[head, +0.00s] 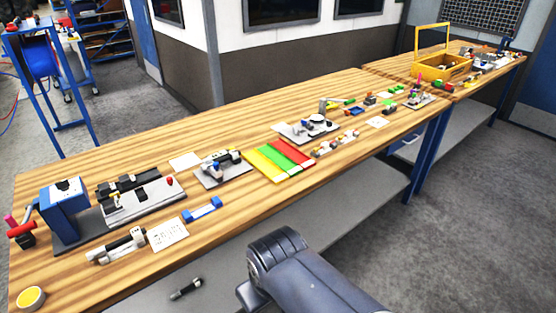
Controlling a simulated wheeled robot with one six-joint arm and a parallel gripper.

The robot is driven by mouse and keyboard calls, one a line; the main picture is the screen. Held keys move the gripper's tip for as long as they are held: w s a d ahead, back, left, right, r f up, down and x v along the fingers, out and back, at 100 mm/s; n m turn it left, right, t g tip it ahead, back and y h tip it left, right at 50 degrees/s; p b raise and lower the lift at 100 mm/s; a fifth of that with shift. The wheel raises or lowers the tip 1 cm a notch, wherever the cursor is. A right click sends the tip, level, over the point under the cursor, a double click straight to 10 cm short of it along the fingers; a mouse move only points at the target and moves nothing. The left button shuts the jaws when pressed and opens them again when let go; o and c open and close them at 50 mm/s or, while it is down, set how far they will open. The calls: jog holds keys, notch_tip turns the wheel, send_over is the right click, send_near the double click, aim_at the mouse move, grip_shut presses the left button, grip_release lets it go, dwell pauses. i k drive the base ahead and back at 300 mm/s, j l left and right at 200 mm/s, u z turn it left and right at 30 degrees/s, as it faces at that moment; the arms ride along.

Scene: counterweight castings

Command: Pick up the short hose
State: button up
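A short dark tube-like piece with lighter ends (185,288) lies on the grey lower shelf below the workbench's front edge; it may be the short hose, but it is too small to be sure. A longer pale and black cylindrical part (117,246) lies on the wooden bench top at the front left, beside a white printed card (168,234). A link of my arm shows at the bottom centre, in front of the bench. My gripper is not in view.
The long wooden workbench (110,278) holds a blue press (64,209), a grey fixture plate (150,203), yellow, green and red strips, and many small parts. A yellow open box (445,68) stands at the far right. Grey floor (470,220) is clear at right.

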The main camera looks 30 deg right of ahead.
aim_at(234, 155)
jog(key=i+l+z, duration=0.2)
jog(key=i+l, duration=0.15)
jog(key=i+l+z, duration=0.2)
jog(key=i, duration=0.25)
jog(key=i+l+z, duration=0.2)
jog(key=i, duration=0.2)
